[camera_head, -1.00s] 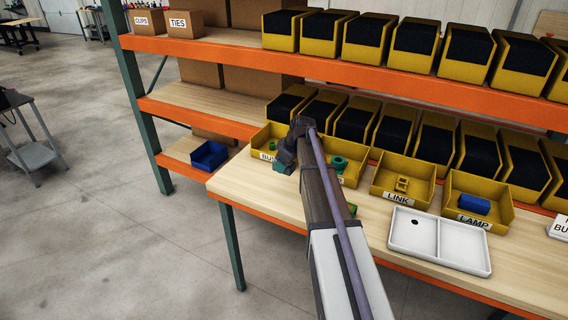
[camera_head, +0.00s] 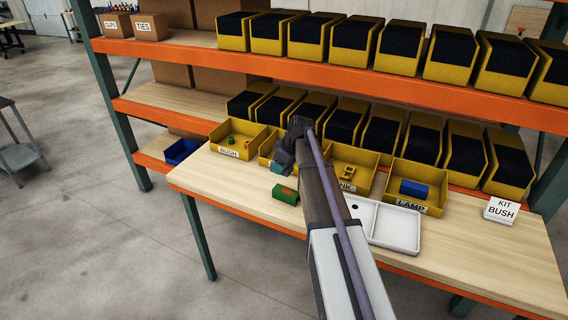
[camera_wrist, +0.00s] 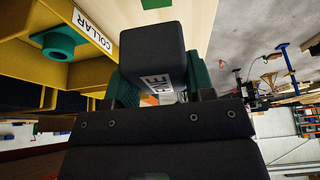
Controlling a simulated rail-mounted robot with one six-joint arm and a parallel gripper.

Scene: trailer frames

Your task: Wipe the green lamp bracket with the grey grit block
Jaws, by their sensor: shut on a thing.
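My gripper (camera_head: 282,163) is in front of the bins over the wooden bench. In the wrist view, the green fingers of my gripper (camera_wrist: 160,88) are shut on a dark grey block (camera_wrist: 152,52), the grit block, which carries a partly hidden white label. A green piece with a small orange mark (camera_head: 286,194), which looks like the lamp bracket, lies on the bench just below and in front of the gripper. A bit of green at the top edge of the wrist view (camera_wrist: 156,3) seems to be the same piece. The block and this piece look apart.
Yellow bins marked BUSH (camera_head: 229,152), LINK and LAMP (camera_head: 408,207) line the bench; the COLLAR bin (camera_wrist: 84,45) is partly behind my gripper. A white tray (camera_head: 396,228) and a KIT BUSH card (camera_head: 502,210) stand to the right. The bench front (camera_head: 480,262) is clear.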

